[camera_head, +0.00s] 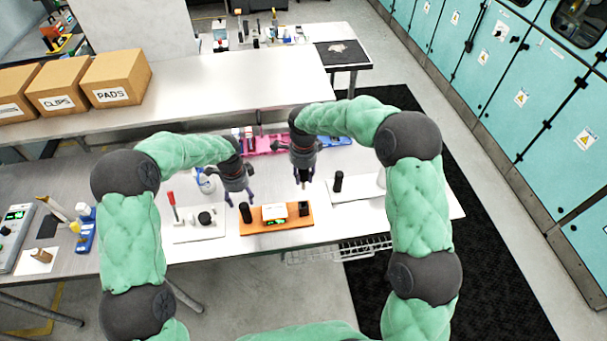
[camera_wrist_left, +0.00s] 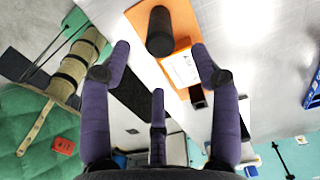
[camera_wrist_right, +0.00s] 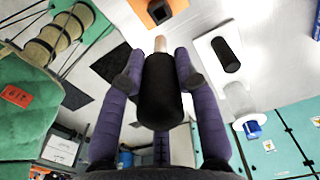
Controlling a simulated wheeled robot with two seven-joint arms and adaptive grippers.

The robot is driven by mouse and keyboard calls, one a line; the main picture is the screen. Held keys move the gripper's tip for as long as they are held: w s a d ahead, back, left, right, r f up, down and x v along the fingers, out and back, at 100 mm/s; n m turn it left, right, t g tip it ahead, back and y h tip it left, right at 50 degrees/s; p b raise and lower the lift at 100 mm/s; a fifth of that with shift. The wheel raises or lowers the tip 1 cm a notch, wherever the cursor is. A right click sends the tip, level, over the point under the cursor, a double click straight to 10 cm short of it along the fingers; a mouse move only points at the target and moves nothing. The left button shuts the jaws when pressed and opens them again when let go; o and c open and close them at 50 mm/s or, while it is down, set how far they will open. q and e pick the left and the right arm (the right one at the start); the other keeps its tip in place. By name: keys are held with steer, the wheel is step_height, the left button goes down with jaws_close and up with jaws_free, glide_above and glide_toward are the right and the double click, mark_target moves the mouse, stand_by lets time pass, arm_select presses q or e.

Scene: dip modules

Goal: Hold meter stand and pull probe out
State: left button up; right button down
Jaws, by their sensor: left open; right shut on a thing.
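The meter stand is an orange board (camera_head: 276,224) with a white meter (camera_head: 273,212) in its middle. A black upright post (camera_head: 245,212) is at its left end and a dark square socket (camera_head: 304,208) at its right end. My left gripper (camera_head: 238,198) is open above the post, which shows beyond its fingers in the left wrist view (camera_wrist_left: 160,32). My right gripper (camera_head: 304,178) is shut on the probe, a black cylinder with a tan tip (camera_wrist_right: 163,90). The probe is above the socket end, apart from the board in the right wrist view.
Left of the stand is a white board (camera_head: 197,232) with a red-handled lever. To the right is a white board (camera_head: 352,198) with a black post (camera_head: 338,181). A pink tray (camera_head: 265,145) lies behind. Cardboard boxes (camera_head: 115,78) stand on the far table.

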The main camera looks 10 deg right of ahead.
steer(key=shift+r+p, duration=1.8)
steer(key=shift+r, duration=0.2)
arm_select(q)
step_height(320, 180, up, 7)
steer(key=shift+s, duration=0.1)
arm_select(e)
steer(key=shift+f, duration=0.1)
